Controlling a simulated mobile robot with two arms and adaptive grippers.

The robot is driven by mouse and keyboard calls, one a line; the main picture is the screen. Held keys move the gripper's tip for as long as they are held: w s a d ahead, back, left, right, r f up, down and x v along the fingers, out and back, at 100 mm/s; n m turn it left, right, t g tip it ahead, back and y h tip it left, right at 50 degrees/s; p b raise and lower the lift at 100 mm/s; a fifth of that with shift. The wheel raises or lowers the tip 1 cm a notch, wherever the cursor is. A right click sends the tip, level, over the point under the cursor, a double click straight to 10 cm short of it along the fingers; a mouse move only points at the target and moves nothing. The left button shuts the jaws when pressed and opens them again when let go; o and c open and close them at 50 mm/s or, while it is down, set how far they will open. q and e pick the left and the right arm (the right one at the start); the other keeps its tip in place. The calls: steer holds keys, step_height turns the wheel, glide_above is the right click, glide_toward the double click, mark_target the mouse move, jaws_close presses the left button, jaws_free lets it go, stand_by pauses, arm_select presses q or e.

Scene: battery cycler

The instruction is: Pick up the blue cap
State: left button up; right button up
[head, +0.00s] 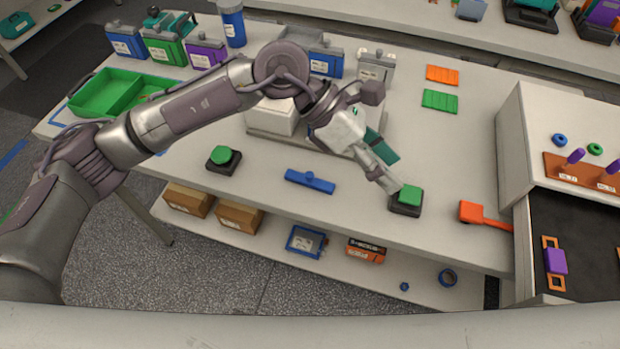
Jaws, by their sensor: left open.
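My left gripper (393,187) reaches down over the front right of the table, open and empty, with its fingertips beside a green button on a black base (406,202). I cannot tell whether they touch it. No blue item is clearly a cap. A blue bar with a raised knob (310,181) lies near the table's front edge, left of the gripper. A blue canister (232,22) stands at the back. My right gripper is out of view.
A second green button (223,160) sits to the left. A green tray (88,97) is at the far left. An orange tool (484,215) lies at the right, by an open drawer (585,235). Several battery-like boxes line the back. The table's right-centre is clear.

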arm_select(q)
steer(key=w+a+f+t+y, duration=0.2)
steer(key=w+a+y, duration=0.2)
steer(key=a, duration=0.1)
steer(key=t+y, duration=0.2)
steer(key=y, duration=0.2)
glide_toward(309, 174)
steer(key=shift+m, duration=0.4)
steer(key=f, duration=0.1)
steer(key=f+p, duration=0.1)
steer(key=f, duration=0.1)
steer(key=f+p, duration=0.1)
steer(key=f, duration=0.1)
steer(key=shift+d, duration=0.4)
steer(key=f, duration=0.1)
steer(key=f+p, duration=0.2)
steer(key=f, duration=0.1)
steer(key=shift+d, duration=0.3)
steer(key=shift+f, duration=0.7)
steer(key=c, duration=1.1)
